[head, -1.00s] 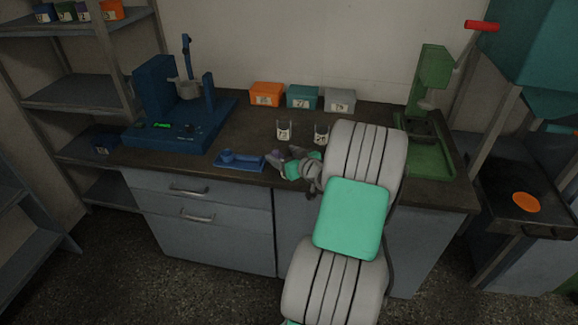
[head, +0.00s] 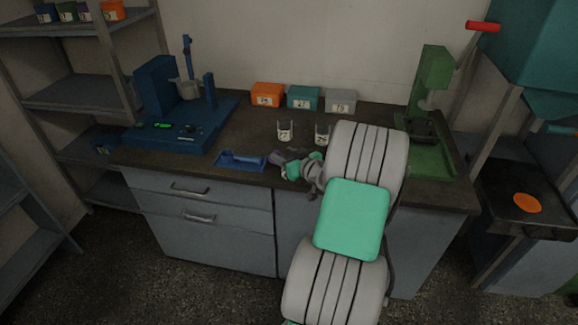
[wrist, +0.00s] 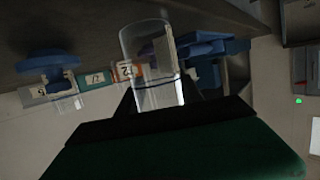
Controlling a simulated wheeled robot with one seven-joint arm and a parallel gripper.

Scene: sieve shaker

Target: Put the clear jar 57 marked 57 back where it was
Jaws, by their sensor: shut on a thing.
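A clear jar (wrist: 147,48) fills the middle of the wrist view, between the dark fingers of my gripper (wrist: 158,94). My gripper is shut on it. I cannot read a number on this jar. In the head view my gripper (head: 279,160) is low over the front of the bench, just right of the blue tray, and the held jar is hard to make out there. Two other clear jars with white labels stand upright on the bench behind my gripper, a left one (head: 285,131) and a right one (head: 322,135). Their numbers are too small to read surely.
An orange box (head: 267,95), a teal box (head: 302,97) and a grey box (head: 340,101) line the bench's back. A blue machine (head: 165,125) stands left, a green press (head: 432,95) right. The blue tray (head: 230,163) lies at the front edge. Bench centre is clear.

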